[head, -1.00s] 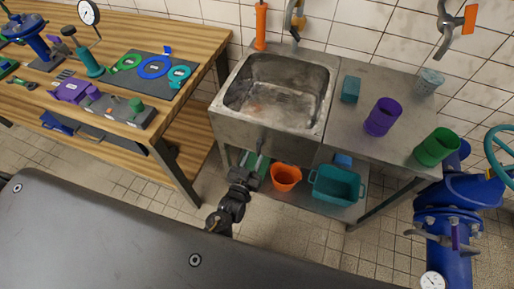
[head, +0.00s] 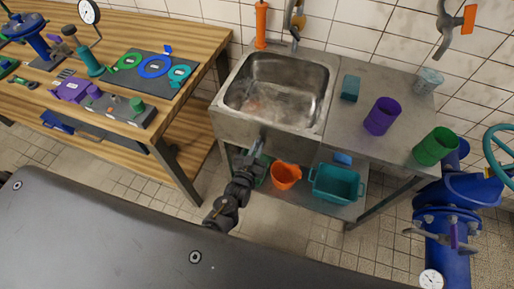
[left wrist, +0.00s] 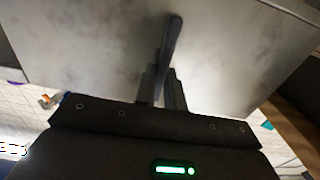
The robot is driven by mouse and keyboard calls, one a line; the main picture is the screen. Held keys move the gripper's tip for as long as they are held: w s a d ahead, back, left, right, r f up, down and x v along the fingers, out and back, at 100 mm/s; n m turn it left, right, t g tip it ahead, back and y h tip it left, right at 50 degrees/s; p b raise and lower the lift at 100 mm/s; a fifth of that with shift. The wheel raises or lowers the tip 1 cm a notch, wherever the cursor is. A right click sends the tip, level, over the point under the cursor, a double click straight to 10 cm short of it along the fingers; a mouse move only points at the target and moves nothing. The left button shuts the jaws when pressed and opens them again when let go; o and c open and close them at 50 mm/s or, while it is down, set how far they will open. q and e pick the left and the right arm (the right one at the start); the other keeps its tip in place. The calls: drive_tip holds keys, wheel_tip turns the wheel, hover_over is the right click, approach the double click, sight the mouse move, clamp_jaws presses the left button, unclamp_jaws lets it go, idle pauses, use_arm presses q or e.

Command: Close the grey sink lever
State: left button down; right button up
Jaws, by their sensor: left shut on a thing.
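The steel sink (head: 232,127) stands against the tiled wall. Its grey lever (left wrist: 172,42) shows in the left wrist view as a slim dark bar in front of the pale metal sink front. My left gripper (head: 256,152) is just in front of the sink's front panel in the head view. In the left wrist view its two fingers (left wrist: 162,88) are shut around the lower part of the lever, and the lever's upper end sticks out beyond them. The gripped part is hidden between the fingers. My right gripper is not in view.
An orange bucket (head: 286,176) and a teal bin (head: 336,184) are on the shelf below. A wooden workbench (head: 205,50) is at left, blue pipework (head: 450,210) at right.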

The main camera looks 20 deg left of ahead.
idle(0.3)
use_arm(q)
drive_tip(key=m, duration=0.4)
drive_tip(key=shift+d, duration=0.3)
drive_tip(key=m, duration=0.4)
drive_tip(key=shift+d+f+m, duration=0.2)
drive_tip(key=shift+m, duration=0.1)
drive_tip(key=m, duration=0.4)
drive_tip(key=shift+d+f, duration=0.2)
drive_tip(key=shift+f, duration=0.05)
drive_tip(key=shift+f+m+p, duration=0.15)
drive_tip(key=shift+m+p, duration=0.05)
drive_tip(key=shift+m, duration=0.95)
drive_tip(key=shift+f+m+p, duration=0.15)
drive_tip(key=shift+m+p, duration=0.05)
drive_tip(key=shift+m, duration=0.95)
drive_tip(key=c, duration=1.5)
unclamp_jaws()
drive_tip(key=shift+s, duration=0.1)
